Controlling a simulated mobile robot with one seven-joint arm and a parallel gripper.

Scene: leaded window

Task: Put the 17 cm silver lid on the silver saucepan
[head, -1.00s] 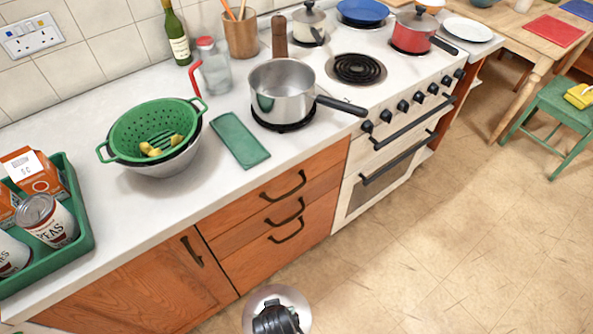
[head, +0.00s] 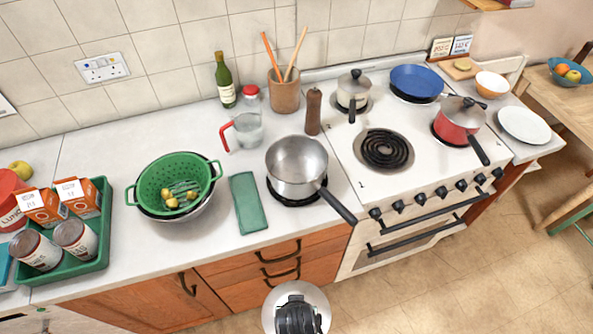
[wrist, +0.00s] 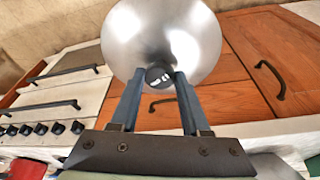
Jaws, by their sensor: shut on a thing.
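The silver saucepan (head: 297,163) stands open, without a lid, on a dark trivet or burner ring on the counter left of the stove. Its black handle points down and right. My gripper (head: 298,308) is at the bottom of the head view, in front of the drawers. It is shut on the dark knob of the silver lid (head: 270,318), whose round rim shows around the gripper. In the wrist view the lid (wrist: 165,35) fills the top middle, and my gripper's fingers (wrist: 158,80) close on its knob.
A green cloth (head: 248,203) lies left of the saucepan, with a green colander (head: 175,185) further left. A measuring jug (head: 243,132) and a pepper mill (head: 313,112) stand behind it. A red saucepan (head: 460,120) and a cream pot (head: 353,90) are on the stove.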

